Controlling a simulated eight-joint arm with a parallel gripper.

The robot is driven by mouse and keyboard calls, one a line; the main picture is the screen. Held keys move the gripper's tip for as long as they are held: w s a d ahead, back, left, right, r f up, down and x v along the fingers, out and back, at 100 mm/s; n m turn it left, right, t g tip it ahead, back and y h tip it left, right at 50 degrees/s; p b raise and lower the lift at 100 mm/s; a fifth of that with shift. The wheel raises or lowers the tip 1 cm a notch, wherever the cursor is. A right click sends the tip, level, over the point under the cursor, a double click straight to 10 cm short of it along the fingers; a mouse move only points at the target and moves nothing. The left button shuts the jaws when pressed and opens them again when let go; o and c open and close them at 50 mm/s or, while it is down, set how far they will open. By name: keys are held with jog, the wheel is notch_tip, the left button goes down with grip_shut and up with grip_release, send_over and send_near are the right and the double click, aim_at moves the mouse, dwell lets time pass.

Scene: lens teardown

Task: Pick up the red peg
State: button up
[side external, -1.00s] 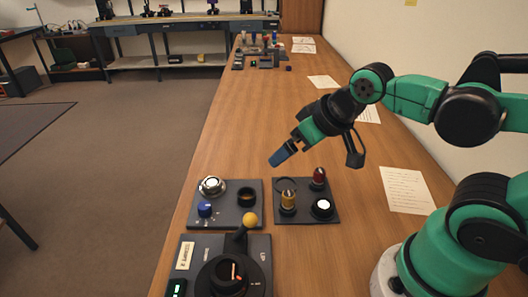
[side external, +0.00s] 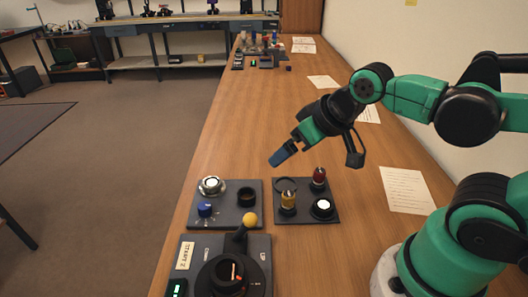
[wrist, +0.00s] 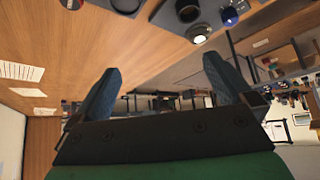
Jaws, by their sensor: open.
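The red peg (side external: 319,178) stands upright at the back right of a dark square board (side external: 303,216) on the wooden bench. My gripper (side external: 280,155) is above and behind that board, to the left of the red peg in the picture, tilted and touching nothing. In the wrist view its two blue fingers (wrist: 162,66) are spread with nothing between them. I cannot make out the red peg for certain in the wrist view.
A second dark board (side external: 226,219) with a blue knob (side external: 205,210) and a black ring (side external: 246,196) lies to the left. A joystick panel with a yellow ball (side external: 250,219) is in front. Paper sheets (side external: 407,190) lie along the wall side.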

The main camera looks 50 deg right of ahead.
jog(key=c, duration=0.4)
jog(key=shift+c, duration=0.2)
jog(key=n+g, duration=0.5)
jog(key=g, duration=0.2)
send_near(320, 170)
notch_tip(320, 170, down, 5)
jog(key=shift+w+a+f, duration=0.1)
jog(key=shift+f, duration=2.8)
